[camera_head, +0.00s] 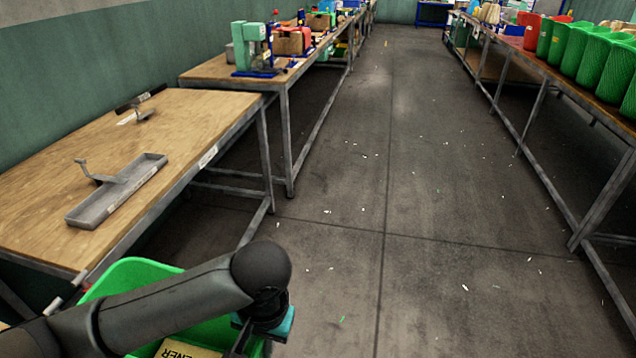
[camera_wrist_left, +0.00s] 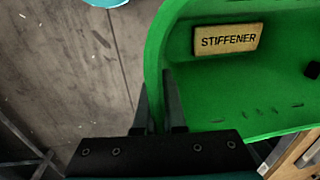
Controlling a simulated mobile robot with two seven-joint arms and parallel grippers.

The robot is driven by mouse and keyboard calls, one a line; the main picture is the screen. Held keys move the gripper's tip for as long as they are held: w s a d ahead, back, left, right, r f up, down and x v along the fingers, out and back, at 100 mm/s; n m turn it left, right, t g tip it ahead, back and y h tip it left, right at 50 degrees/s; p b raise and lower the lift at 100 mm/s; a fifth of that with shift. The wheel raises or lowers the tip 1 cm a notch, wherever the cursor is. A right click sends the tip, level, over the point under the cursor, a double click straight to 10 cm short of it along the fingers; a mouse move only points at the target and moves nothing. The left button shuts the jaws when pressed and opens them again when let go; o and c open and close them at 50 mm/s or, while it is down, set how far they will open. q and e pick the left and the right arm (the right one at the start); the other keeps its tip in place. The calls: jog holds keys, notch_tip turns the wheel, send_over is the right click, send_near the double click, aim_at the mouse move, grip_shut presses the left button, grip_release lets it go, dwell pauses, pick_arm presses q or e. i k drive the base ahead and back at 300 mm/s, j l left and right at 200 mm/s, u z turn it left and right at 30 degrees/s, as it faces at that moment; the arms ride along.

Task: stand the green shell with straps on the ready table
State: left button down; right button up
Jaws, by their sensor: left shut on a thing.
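The green shell (camera_head: 130,275) is an open bin-like shell at the lower left of the head view, partly hidden behind my left arm. In the left wrist view the green shell (camera_wrist_left: 285,122) shows its inside, with a tan block marked STIFFENER (camera_wrist_left: 228,40). My left gripper (camera_wrist_left: 160,100) is shut on the shell's rim, one finger on each side of the wall. In the head view the left gripper (camera_head: 243,335) is mostly hidden by its own arm. No straps can be made out. A wooden-topped table (camera_head: 185,125) stands just beyond the shell; its edge label is unreadable. My right gripper is out of view.
On the near table are a grey tray with a handle (camera_head: 115,190) and a small dark fixture (camera_head: 142,112). A farther bench (camera_head: 215,70) holds a green press (camera_head: 248,45). Several green bins (camera_head: 570,50) line the right bench. The aisle floor between is open, with small scraps.

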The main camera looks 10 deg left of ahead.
aim_at(133, 145)
jog(key=i+l+u, duration=0.15)
jog(key=i, duration=0.8)
jog(key=i+u, duration=0.35)
jog(key=i+l+u, duration=0.1)
jog(key=i+u, duration=0.25)
jog(key=i+l+u, duration=0.15)
jog(key=u, duration=0.2)
jog(key=i+l+u, duration=0.2)
jog(key=u, duration=0.15)
jog(key=i+l+u, duration=0.25)
jog(key=u, duration=0.15)
jog(key=i+l+u, duration=0.35)
jog(key=k, duration=0.1)
